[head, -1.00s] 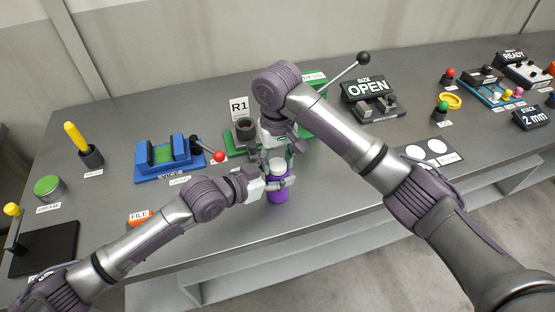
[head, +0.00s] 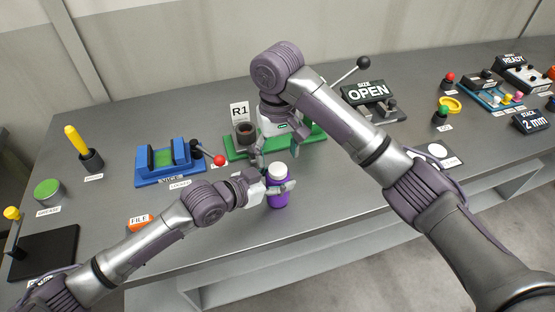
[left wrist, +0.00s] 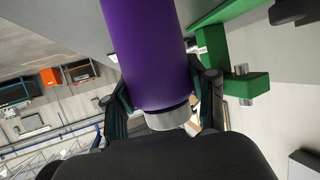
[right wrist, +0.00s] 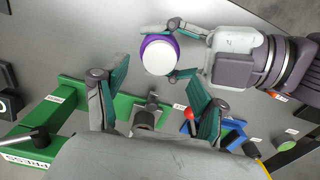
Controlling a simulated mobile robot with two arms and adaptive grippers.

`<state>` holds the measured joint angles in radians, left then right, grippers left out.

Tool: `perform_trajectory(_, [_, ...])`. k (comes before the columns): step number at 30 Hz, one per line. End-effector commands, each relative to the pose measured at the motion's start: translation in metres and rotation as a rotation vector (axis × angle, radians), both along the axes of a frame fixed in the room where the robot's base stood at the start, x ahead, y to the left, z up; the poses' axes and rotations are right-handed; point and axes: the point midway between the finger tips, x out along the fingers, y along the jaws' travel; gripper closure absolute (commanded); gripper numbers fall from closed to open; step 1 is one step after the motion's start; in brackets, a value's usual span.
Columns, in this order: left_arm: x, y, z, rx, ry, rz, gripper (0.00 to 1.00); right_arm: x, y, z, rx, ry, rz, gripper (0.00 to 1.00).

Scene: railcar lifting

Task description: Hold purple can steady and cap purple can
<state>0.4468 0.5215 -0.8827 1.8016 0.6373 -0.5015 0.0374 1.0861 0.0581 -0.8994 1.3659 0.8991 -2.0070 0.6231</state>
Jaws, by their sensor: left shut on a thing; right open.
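The purple can (head: 278,200) stands upright near the table's front edge, with a white cap (head: 277,169) on top. My left gripper (head: 278,187) is shut around its upper body from the left. My right gripper (head: 277,155) is open and empty, just behind and above the can. In the right wrist view the white cap (right wrist: 160,57) lies beyond the open fingers (right wrist: 157,95), apart from them. How tightly the cap sits cannot be told.
Behind my right gripper is a green press base (head: 240,150) with a dark cup (head: 245,132) and an R1 sign (head: 239,110). A blue vice (head: 170,162) with a red-knobbed lever (head: 219,160) is to the left. Bare table lies right of the can.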

Motion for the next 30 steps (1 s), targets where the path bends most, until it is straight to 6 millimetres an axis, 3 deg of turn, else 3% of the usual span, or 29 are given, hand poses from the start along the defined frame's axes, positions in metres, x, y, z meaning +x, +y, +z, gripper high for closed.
perform_trajectory(6, [0.0,0.0,0.0,-0.001,0.001,-0.001,1.0,0.0,0.0,0.001,0.0,0.001,0.0,0.3])
perform_trajectory(9, [0.0,0.0,0.0,-0.001,0.001,-0.001,1.0,0.0,0.0,0.002,-0.001,0.0,0.01,0.45])
perform_trajectory(11, [0.0,0.0,0.0,-0.001,0.001,-0.001,1.0,0.001,0.0,0.004,-0.001,-0.005,0.042,0.45])
perform_trajectory(14, [0.0,0.0,0.0,-0.001,0.001,-0.001,1.0,0.002,0.002,0.009,-0.003,-0.013,0.167,0.45])
perform_trajectory(24, [0.0,0.0,0.0,-0.001,0.001,0.0,1.0,0.002,0.003,0.031,-0.011,-0.016,0.858,0.45])
perform_trajectory(30, [0.0,0.0,0.0,-0.001,0.001,0.0,1.0,0.001,0.0,0.035,-0.005,-0.002,1.086,0.45])
